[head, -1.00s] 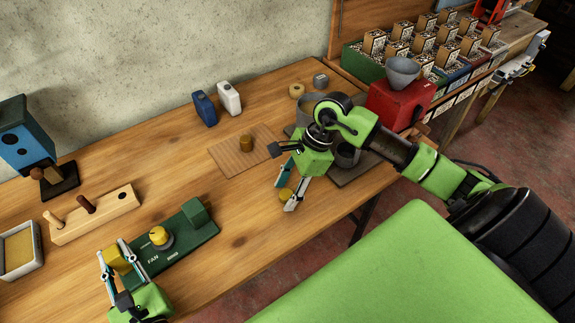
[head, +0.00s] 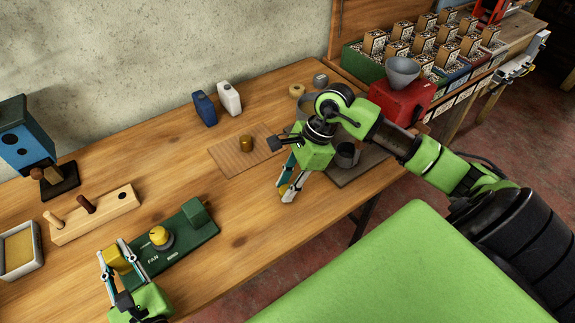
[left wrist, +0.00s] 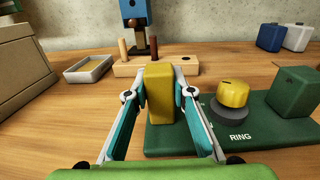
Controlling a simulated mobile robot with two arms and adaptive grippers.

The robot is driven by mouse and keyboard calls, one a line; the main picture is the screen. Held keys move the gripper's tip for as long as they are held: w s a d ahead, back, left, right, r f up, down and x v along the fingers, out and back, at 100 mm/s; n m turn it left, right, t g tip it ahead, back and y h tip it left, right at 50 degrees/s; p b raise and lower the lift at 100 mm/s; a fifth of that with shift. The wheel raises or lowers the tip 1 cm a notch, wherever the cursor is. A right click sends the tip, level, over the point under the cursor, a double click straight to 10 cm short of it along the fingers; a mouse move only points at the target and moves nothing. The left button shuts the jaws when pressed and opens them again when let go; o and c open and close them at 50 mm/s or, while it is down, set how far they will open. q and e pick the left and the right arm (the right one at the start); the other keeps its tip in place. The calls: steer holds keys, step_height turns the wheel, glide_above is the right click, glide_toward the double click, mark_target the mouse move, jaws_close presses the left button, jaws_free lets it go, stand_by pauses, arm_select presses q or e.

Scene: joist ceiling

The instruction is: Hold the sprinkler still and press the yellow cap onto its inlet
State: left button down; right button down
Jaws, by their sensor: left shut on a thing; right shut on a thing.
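The sprinkler (head: 190,243) is a dark green base on the table with a green block at its right end, a yellow knob (head: 159,236) on a grey collar, and a yellow block (head: 121,262) at its left end. My left gripper (head: 117,262) is shut on that yellow block; the left wrist view (left wrist: 160,92) shows a finger on each side. The yellow cap (head: 283,190) is at the fingertips of my right gripper (head: 287,192), which is shut on it low over the table, right of the sprinkler. The fingers partly hide it. I cannot make out the inlet.
A wooden mat (head: 228,157) holds a brown-gold cylinder (head: 246,144). Blue (head: 204,108) and white (head: 229,98) jugs stand behind. A pegged wooden block (head: 108,213) and a tray (head: 20,250) lie left. The table between sprinkler and right gripper is clear.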

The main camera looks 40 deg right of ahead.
steer(key=shift+r, duration=2.5)
